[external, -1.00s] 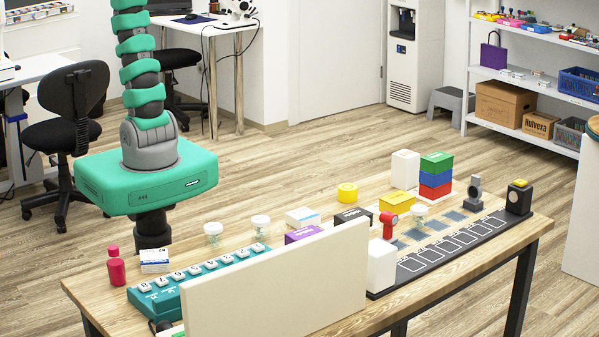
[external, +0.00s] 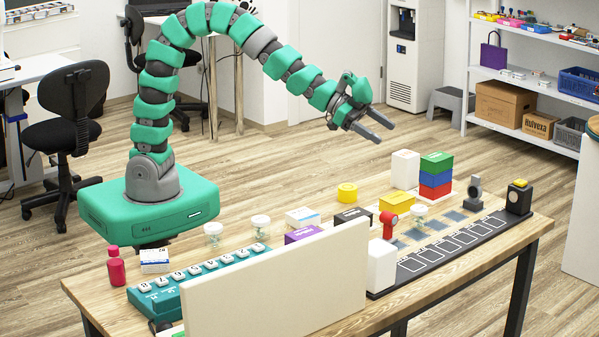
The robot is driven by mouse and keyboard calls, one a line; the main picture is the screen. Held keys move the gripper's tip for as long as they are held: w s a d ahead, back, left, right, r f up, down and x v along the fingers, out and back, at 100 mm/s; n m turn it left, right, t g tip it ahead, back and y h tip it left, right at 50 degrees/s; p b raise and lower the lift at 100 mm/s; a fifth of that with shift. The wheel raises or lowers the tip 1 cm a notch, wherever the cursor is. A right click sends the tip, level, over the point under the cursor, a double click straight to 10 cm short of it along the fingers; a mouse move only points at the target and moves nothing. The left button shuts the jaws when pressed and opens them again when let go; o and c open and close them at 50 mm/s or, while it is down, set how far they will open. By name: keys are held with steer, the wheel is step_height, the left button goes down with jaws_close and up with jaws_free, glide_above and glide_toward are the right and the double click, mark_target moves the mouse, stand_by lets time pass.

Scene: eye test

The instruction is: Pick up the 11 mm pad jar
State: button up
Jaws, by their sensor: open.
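Three small clear jars with pale lids stand on the wooden table: a left jar (external: 213,233), a second jar (external: 260,227) a little to its right, and a third jar (external: 420,216) near the red device. Their sizes cannot be read, so I cannot tell which is the 11 mm pad jar. My gripper (external: 386,131) is open and empty, high in the air beyond the table's far edge, pointing right and down. It is well apart from all the jars.
A beige panel (external: 275,285) stands along the table's (external: 345,318) near side and hides part of it.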

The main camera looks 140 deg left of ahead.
steer(key=s+a+f+n+b, duration=0.1)
steer(key=s+a+f, duration=0.2)
steer(key=f, duration=0.6)
steer(key=s+a+f+b, duration=0.2)
steer(key=s+f, duration=0.2)
steer(key=f, duration=0.4)
glide_toward(412, 208)
steer(key=w+a+f, duration=0.1)
steer(key=w+a+f+b, duration=0.1)
steer(key=a, duration=0.1)
steer(key=shift+w+f, duration=0.1)
steer(key=shift+f, duration=0.2)
steer(key=shift+w+d+b+x, duration=0.1)
steer(key=shift+d+b+x, duration=0.1)
steer(key=shift+x, duration=0.6)
steer(key=shift+w+d+b+x, duration=0.1)
steer(key=shift+b+x, duration=0.1)
steer(key=shift+x, duration=0.6)
steer(key=shift+w+d+b+x, duration=0.1)
steer(key=shift+b+x, duration=0.1)
steer(key=shift+x, duration=0.6)
steer(key=shift+w+a+n, duration=0.25)
steer(key=shift+w+n, duration=0.05)
steer(key=shift+w, duration=0.1)
steer(key=c, duration=1.1)
